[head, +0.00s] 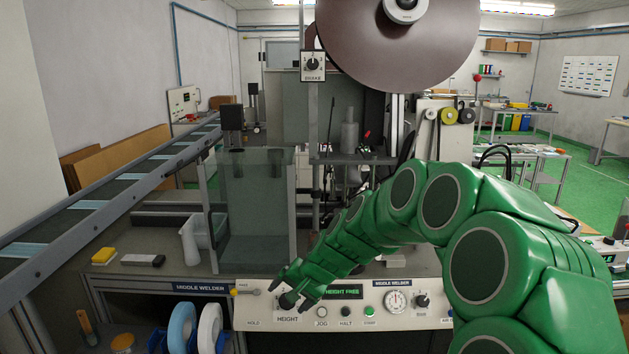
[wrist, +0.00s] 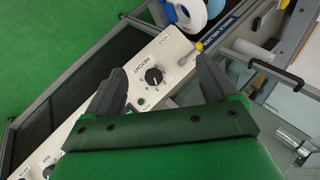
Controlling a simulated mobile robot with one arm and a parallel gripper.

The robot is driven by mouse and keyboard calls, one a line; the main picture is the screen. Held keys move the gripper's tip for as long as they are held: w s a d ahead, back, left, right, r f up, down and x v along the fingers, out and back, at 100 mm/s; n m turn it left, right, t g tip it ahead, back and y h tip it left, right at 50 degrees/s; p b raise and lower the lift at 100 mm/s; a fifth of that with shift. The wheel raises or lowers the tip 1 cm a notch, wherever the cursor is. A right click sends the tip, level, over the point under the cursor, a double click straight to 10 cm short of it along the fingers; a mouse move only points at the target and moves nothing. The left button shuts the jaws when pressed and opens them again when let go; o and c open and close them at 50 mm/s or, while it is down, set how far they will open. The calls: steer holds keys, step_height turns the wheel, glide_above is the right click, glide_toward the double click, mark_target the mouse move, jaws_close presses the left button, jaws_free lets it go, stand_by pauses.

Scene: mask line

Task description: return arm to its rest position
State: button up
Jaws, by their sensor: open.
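My green arm reaches from the lower right of the head view across to the control panel (head: 385,310) of the middle welder. My gripper (head: 284,288) is just in front of the panel, over the HEIGHT dial. In the wrist view my gripper (wrist: 160,72) has its two dark fingers spread wide. The black HEIGHT knob (wrist: 154,76) shows between them, and nothing is held. I cannot tell whether a fingertip touches the knob. In the head view the gripper partly hides the dial. The green display (head: 342,292) reads HEIGHT FREE.
A clear guard box (head: 248,205) stands behind the panel, with a conveyor (head: 100,215) sloping along the left. A large brown reel (head: 400,45) hangs above. A yellow-tipped lever (head: 240,292) is beside the dial. Blue and white rolls (head: 183,328) hang below left.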

steer(key=s+d+r+n+g+h, duration=0.1)
steer(key=s+d, duration=0.6)
steer(key=s, duration=0.7)
steer(key=s+d+r+n+g+h, duration=0.1)
steer(key=s+d, duration=0.6)
steer(key=s, duration=0.7)
steer(key=s+d+r+n+g+h, duration=0.1)
steer(key=s+d+r+g+h, duration=0.2)
steer(key=s+d, duration=0.4)
steer(key=s+r+h, duration=0.1)
steer(key=s+r, duration=0.1)
steer(key=s, duration=0.6)
steer(key=shift+r, duration=0.25)
steer(key=shift+s, duration=0.1)
steer(key=shift+c, duration=0.4)
